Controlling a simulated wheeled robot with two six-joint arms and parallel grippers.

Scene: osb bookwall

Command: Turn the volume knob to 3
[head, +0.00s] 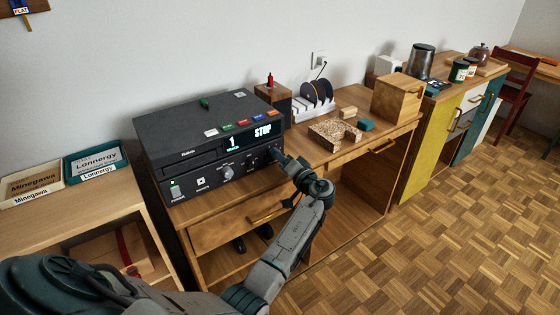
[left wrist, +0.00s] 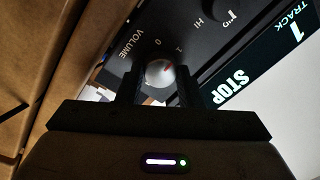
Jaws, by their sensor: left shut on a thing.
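The black player (head: 205,140) stands on the wooden desk, its display reading 1 and STOP. The volume knob (left wrist: 158,72) is small and grey with a red mark, and shows in the left wrist view beside the printed word VOLUME and the numbers 0 and 1. The red mark points right and slightly up, roughly toward the 1 side; the exact setting is unclear. My left gripper (left wrist: 159,88) is shut on the knob, one dark finger on each side. In the head view my left gripper (head: 281,157) is at the right end of the player's front and hides the knob.
A disc rack (head: 315,110) and a wooden box (head: 398,97) stand on the desk (head: 352,146) to the right of the player. A red-topped wooden block (head: 273,98) is behind it. Two labelled trays (head: 97,160) (head: 32,186) sit on the left shelf.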

